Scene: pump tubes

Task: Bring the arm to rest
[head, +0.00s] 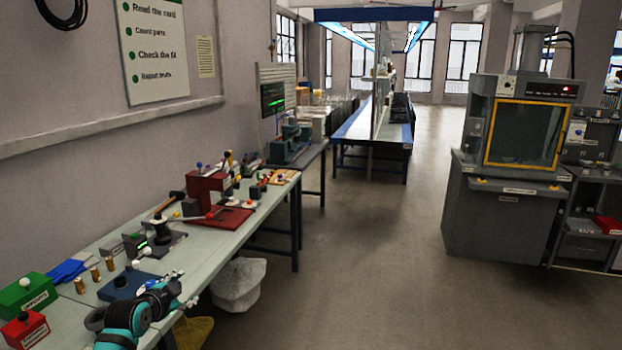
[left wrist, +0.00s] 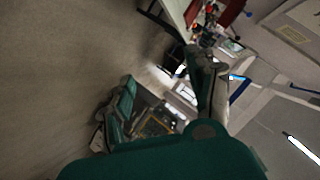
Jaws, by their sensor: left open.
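My left arm shows at the bottom left of the head view as teal and dark grey links, folded low at the front edge of the workbench (head: 222,238). My left gripper (head: 181,298) is small there and partly hidden by the arm's own links. It is open, and I see nothing held in it. It appears beside the dark blue block (head: 128,284) on the bench; I cannot tell the gap between them. The left wrist view is tilted, with teal and dark parts of my own arm in front of the floor and bench. My right gripper is in neither view.
A green box (head: 27,293) and a red box (head: 25,330) stand at the bench's near left. A red press (head: 208,190) stands farther along. A white bin (head: 238,284) is below the bench edge. A grey cabinet machine (head: 510,200) stands right. The middle floor is clear.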

